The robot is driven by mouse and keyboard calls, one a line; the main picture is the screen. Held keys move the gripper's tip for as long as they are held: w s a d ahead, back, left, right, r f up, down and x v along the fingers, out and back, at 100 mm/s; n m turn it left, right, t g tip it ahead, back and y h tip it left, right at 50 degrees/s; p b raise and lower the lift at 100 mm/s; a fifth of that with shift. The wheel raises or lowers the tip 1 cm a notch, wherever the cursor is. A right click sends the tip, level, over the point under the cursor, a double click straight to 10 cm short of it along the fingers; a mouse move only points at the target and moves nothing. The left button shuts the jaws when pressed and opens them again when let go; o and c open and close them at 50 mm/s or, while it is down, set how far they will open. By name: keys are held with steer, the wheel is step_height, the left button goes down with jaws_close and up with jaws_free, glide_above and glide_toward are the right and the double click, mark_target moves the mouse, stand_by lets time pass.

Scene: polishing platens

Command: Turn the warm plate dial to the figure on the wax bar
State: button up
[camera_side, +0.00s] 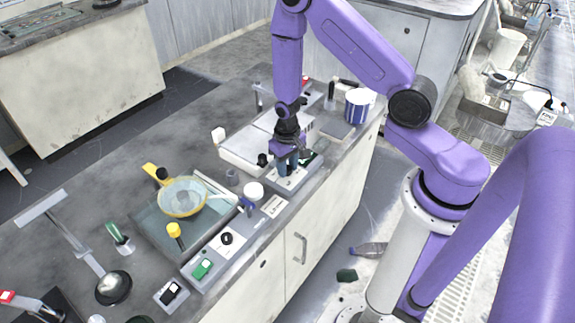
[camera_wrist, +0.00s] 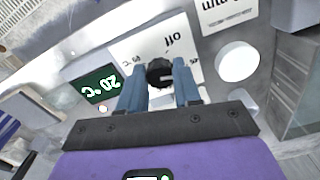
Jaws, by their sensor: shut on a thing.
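My gripper (camera_side: 288,168) is low over a grey control box (camera_side: 302,180) in the side view. In the wrist view its two blue fingers (camera_wrist: 161,82) are shut on a black dial (camera_wrist: 160,72), one on each side. The dial has a pale mark on its face. A white scale plate (camera_wrist: 150,42) around it shows "off", upside down; other figures are partly hidden by the fingers. A green display (camera_wrist: 97,86) beside the dial reads 20 °C, upside down. I cannot make out the wax bar or a figure on it.
A pale flat plate (camera_side: 240,153) lies behind the control box. A white round lid (camera_side: 253,190) and a second box with a black knob (camera_side: 226,238) and green switch (camera_side: 203,268) stand nearer.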

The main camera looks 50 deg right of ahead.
stand_by(0.3)
steer(key=o, duration=1.1)
steer(key=shift+c, duration=0.2)
steer(key=shift+r, duration=0.1)
step_height(320, 180, up, 17)
stand_by(0.4)
steer(key=shift+r, duration=0.1)
steer(key=s+a+r+n, duration=0.5)
steer(key=s+a+n, duration=0.2)
steer(key=s, duration=0.1)
steer(key=s+r+n, duration=0.3)
steer(key=s+n, duration=0.5)
steer(key=s, duration=0.7)
steer(key=shift+a+r, duration=0.2)
steer(key=shift+r, duration=0.2)
